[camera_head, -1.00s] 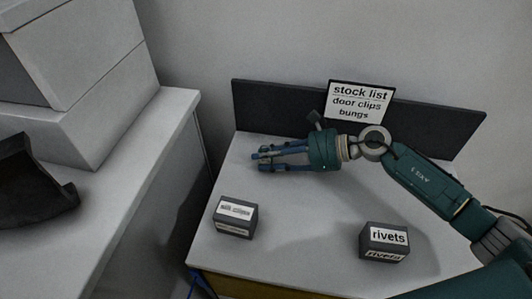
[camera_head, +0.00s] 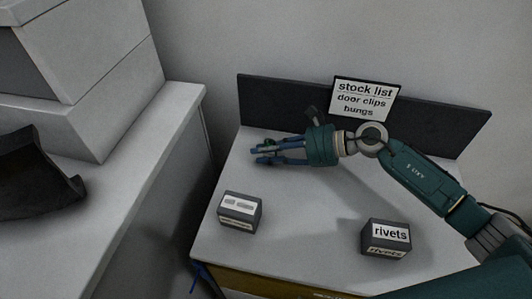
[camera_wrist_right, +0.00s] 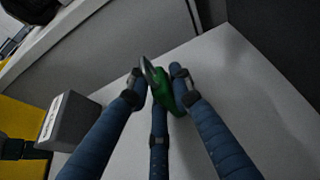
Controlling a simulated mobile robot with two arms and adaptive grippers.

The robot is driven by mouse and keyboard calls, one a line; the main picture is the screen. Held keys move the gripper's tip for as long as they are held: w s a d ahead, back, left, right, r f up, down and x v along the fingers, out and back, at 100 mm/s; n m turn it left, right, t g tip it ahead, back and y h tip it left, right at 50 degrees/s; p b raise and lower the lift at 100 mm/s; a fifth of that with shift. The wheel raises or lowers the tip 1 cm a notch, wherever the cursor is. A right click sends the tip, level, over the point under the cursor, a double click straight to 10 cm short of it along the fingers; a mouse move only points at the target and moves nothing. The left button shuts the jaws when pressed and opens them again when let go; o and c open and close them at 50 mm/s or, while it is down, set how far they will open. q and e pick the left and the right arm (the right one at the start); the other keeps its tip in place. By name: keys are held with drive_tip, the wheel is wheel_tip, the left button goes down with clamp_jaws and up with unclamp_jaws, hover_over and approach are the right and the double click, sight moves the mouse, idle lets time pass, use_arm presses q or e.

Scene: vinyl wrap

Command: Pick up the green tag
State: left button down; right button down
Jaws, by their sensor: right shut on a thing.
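The green tag (camera_wrist_right: 165,90) is a small glossy green piece with a grey metallic end in the right wrist view. It is between the fingertips of my right gripper (camera_wrist_right: 160,82), which are shut on it. In the head view my right gripper (camera_head: 264,153) reaches left over the far left part of the table. Only a bit of the green tag (camera_head: 267,143) shows there, the fingers hiding the rest. I cannot tell whether the tag is clear of the tabletop. My left gripper is not in view.
The light table (camera_head: 300,235) bears a grey box (camera_head: 240,212) with a small label and a "rivets" box (camera_head: 386,237). A dark back panel (camera_head: 440,123) holds a stock list sign (camera_head: 364,98). A grey counter (camera_head: 150,150) stands left across a gap.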

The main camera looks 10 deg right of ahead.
wheel_tip(320, 180, up, 19)
drive_tip(key=b, duration=0.3)
drive_tip(key=shift+r, duration=0.2)
drive_tip(key=shift+f, duration=0.1)
idle(0.5)
